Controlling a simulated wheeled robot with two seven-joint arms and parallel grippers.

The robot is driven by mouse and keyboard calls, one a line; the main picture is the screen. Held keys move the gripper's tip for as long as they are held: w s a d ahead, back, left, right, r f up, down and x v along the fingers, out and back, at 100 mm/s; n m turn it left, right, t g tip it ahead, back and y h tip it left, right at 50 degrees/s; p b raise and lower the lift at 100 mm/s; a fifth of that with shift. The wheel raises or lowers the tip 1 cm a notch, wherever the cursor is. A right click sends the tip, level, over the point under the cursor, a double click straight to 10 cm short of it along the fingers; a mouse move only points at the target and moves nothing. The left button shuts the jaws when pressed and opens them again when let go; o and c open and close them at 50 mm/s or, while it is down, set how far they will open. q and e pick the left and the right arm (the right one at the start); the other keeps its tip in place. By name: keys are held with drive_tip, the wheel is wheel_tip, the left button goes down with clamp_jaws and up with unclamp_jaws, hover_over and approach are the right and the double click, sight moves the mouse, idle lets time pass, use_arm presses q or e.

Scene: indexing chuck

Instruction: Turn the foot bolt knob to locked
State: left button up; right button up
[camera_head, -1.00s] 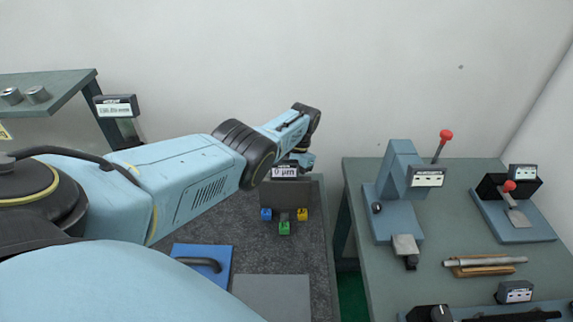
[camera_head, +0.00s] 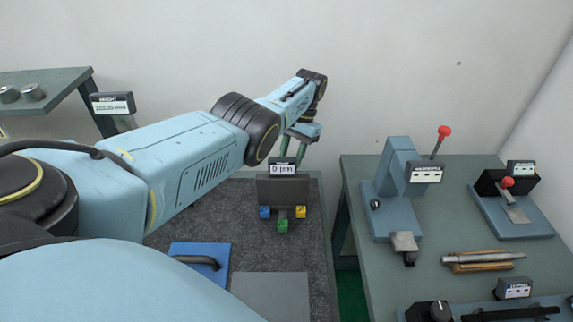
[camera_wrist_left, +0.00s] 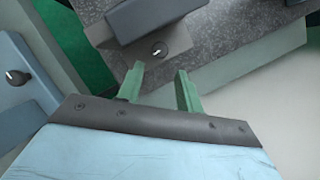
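My left gripper (camera_head: 294,148) is above and behind the small display stand at the back of the granite table. In the left wrist view its two green fingers (camera_wrist_left: 162,84) are apart with nothing between them. A dark round knob with a white pointer (camera_wrist_left: 160,49) shows just beyond the fingertips, beside a dark block on the granite; the fingers do not visibly grip it. No label on it is readable, and it is hidden in the head view. Another dark knob with a white pointer (camera_wrist_left: 18,77) sits on a light-blue part at the left. My right gripper is out of view.
The display stand (camera_head: 283,190) has blue, green and yellow blocks at its foot. A blue plate with a dark handle (camera_head: 200,262) lies nearer on the granite table. At right, a green-grey table (camera_head: 440,225) carries a blue lever press (camera_head: 400,180) and other devices. The wall stands close behind.

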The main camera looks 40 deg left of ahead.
use_arm(q)
drive_tip(key=shift+b+v, duration=1.3)
drive_tip(key=shift+v, duration=1.5)
drive_tip(key=shift+o, duration=0.3)
